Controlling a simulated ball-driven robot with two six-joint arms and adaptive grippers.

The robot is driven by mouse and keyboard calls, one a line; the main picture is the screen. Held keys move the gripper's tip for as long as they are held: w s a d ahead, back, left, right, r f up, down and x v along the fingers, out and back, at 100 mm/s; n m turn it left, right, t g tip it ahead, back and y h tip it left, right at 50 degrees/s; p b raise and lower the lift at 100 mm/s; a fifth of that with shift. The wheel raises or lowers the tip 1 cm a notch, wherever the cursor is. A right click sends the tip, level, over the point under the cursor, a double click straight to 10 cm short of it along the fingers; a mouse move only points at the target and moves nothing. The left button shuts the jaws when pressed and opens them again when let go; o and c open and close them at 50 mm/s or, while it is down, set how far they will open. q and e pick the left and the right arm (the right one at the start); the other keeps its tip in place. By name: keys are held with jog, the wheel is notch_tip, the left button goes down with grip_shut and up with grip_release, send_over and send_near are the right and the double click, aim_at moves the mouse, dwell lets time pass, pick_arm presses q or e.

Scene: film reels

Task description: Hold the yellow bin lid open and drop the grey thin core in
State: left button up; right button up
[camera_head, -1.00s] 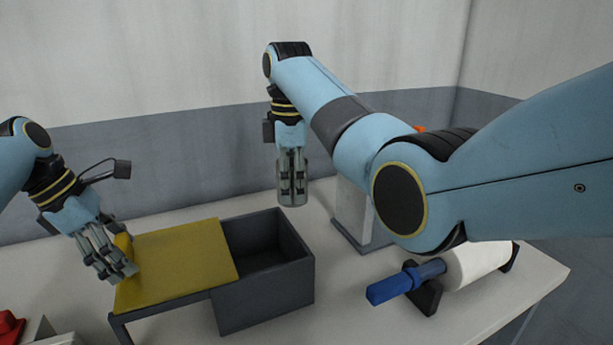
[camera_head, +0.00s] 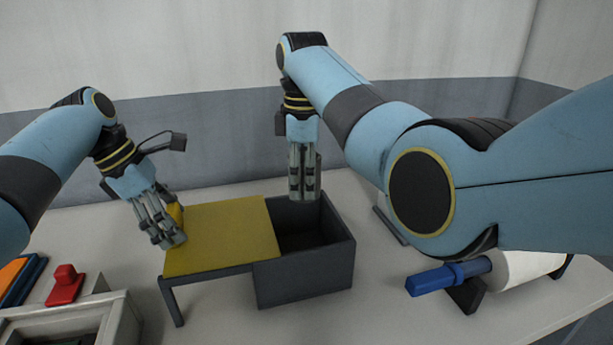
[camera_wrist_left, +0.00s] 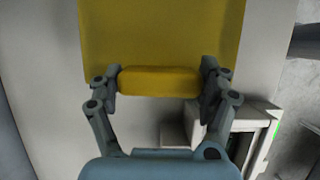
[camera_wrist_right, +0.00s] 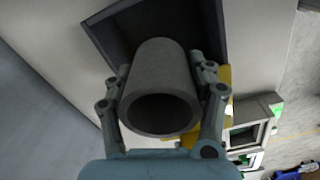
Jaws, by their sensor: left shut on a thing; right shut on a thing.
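The dark grey bin (camera_head: 310,275) stands on the table with its yellow lid (camera_head: 222,238) slid to the left, so the right part is open. My left gripper (camera_head: 168,232) is shut on the lid's yellow handle, which shows between its fingers in the left wrist view (camera_wrist_left: 158,82). My right gripper (camera_head: 303,190) points down above the bin's opening. It is shut on the grey thin core (camera_wrist_right: 160,75), a hollow tube seen end-on in the right wrist view, with the bin's dark inside (camera_wrist_right: 140,25) beyond it. In the head view the fingers mostly hide the core.
A white roll (camera_head: 525,270) on a blue-handled spindle (camera_head: 440,278) lies at the right. A red block (camera_head: 65,285) and a pale tray (camera_head: 115,325) are at the front left. My right arm hides part of the table behind it.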

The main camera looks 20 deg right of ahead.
jog(key=shift+f, duration=1)
notch_tip(320, 180, down, 6)
jog(key=shift+f, duration=0.25)
jog(key=o, duration=1.2)
jog(key=shift+d+r, duration=0.5)
jog(key=shift+r, duration=1)
jog(key=shift+d+r, duration=0.55)
jog(key=shift+r, duration=0.95)
jog(key=shift+d+r, duration=0.5)
jog(key=shift+r, duration=1)
jog(key=shift+d, duration=5)
